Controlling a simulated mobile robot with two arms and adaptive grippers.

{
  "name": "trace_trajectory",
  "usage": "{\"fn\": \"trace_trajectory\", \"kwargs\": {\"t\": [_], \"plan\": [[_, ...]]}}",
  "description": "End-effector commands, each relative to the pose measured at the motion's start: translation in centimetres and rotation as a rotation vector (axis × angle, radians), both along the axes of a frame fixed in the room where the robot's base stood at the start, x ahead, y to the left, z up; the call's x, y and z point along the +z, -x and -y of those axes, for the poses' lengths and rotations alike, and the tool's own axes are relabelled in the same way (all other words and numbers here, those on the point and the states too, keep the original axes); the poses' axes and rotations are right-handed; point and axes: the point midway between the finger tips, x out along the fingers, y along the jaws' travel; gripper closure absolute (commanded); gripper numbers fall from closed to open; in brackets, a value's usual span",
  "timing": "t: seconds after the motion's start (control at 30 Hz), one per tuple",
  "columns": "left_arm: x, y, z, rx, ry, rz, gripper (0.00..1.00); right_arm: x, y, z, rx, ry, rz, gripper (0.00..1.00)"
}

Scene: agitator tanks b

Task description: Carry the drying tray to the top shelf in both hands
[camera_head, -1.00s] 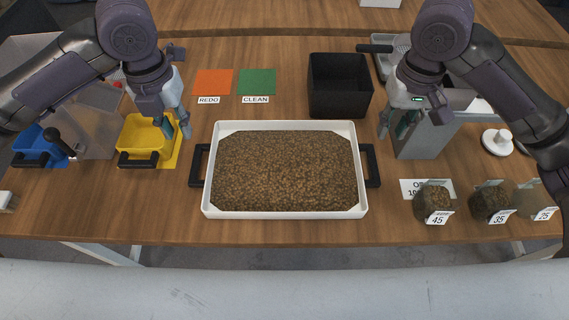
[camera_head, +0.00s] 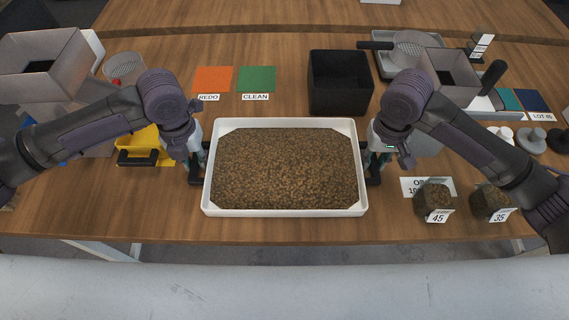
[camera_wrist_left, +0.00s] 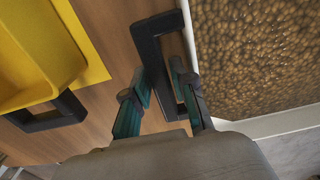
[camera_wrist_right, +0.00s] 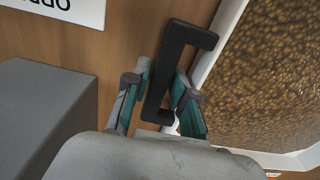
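The drying tray (camera_head: 285,212) is white with black side handles and full of brown granules; it rests on the wooden table. My left gripper (camera_head: 198,165) is at its left handle. In the left wrist view the open fingers (camera_wrist_left: 160,85) stand on either side of that handle (camera_wrist_left: 150,50), with a gap visible. My right gripper (camera_head: 378,165) is at the right handle. In the right wrist view its open fingers (camera_wrist_right: 162,85) straddle the right handle (camera_wrist_right: 178,65). The top shelf is not seen in these views.
A yellow bin (camera_head: 143,140) stands left of the tray and a black box (camera_head: 340,84) behind it. Granule samples (camera_head: 433,200) with number cards sit at the right. A grey hopper-like box (camera_wrist_right: 45,115) is close to my right gripper. Bare table lies in front of the tray.

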Motion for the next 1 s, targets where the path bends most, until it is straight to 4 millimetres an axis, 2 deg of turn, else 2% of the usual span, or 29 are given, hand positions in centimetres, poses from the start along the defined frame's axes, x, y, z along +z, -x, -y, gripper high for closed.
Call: {"fn": "trace_trajectory", "kwargs": {"t": [0.33,0.47,0.5,1.0], "plan": [[-0.27,0.01,0.01,-0.001,0.0,0.0,0.77,-0.25,0.0,0.0,0.001,0.0,0.0,0.77],[-0.25,0.01,0.01,-0.001,0.0,0.0,0.98,-0.23,0.0,0.0,0.0,0.0,0.0,0.98],[-0.25,0.01,0.01,-0.001,0.0,0.0,1.0,-0.23,0.0,0.0,0.001,0.0,0.0,1.0],[-0.13,-0.04,0.01,-0.001,0.0,0.001,1.0,-0.12,-0.04,0.0,0.0,0.0,0.002,1.0]]}}
